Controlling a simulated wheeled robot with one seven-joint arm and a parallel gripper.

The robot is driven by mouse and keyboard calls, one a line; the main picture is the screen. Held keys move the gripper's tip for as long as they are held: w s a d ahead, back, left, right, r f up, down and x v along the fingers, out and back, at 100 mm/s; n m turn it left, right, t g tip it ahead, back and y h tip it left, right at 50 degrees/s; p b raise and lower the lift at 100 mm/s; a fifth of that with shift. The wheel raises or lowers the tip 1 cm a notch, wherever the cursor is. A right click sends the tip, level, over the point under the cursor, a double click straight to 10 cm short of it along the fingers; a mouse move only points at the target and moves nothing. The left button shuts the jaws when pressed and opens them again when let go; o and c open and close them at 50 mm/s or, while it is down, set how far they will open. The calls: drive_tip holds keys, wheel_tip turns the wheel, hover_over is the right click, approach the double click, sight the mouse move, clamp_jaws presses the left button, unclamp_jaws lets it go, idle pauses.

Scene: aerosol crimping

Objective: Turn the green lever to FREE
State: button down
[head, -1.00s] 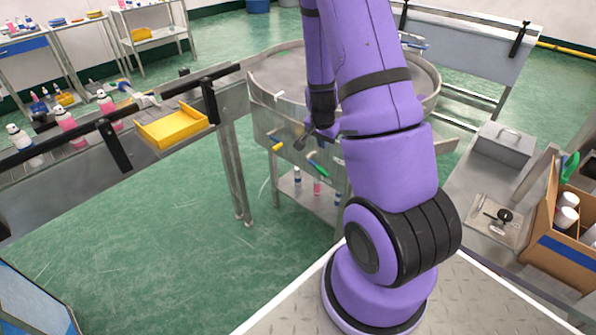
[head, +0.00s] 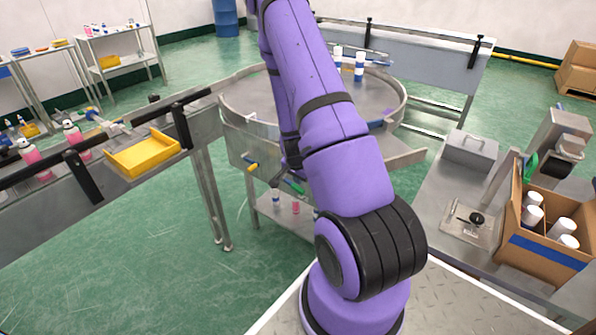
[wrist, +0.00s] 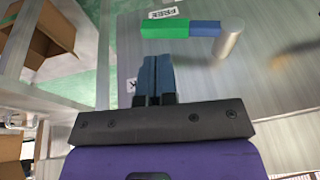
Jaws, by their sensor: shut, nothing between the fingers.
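The green lever (wrist: 165,29) lies across the upper middle of the wrist view. Its blue part (wrist: 204,29) joins a round metal post (wrist: 229,40) at the right. A white FREE label (wrist: 164,13) shows upside down just beyond the green end. Another white label (wrist: 131,86), mostly hidden, ends in a K left of the fingers. My gripper (wrist: 155,60) is shut and empty, its fingertips a little short of the lever, with a visible gap. In the head view the lever (head: 293,187) hangs on the front of the round table, just right of my gripper (head: 276,181).
A yellow-ended lever (head: 251,164) is on the same metal front, to the left. The round table (head: 240,90) stands behind my arm. A yellow tray (head: 142,153) on a conveyor is at left. A cardboard box (head: 540,250) with white cans is at right.

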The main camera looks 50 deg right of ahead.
sight(298, 189)
drive_tip(key=shift+w+f, duration=0.3)
drive_tip(key=shift+f, duration=0.6)
drive_tip(key=shift+w+f, duration=0.25)
drive_tip(key=shift+f, duration=0.65)
drive_tip(key=shift+s+f, duration=0.1)
drive_tip(key=shift+f, duration=0.05)
drive_tip(key=shift+s+f+t, duration=0.1)
drive_tip(key=shift+f+t, duration=0.4)
drive_tip(key=shift+t, duration=0.4)
drive_tip(key=w+f+m+t, duration=0.2)
drive_tip(key=w+f+t, duration=0.2)
drive_tip(key=f+t, duration=0.3)
drive_tip(key=t, duration=0.4)
drive_tip(key=shift+w+a, duration=0.15)
drive_tip(key=shift+a, duration=0.05)
drive_tip(key=shift+w, duration=0.15)
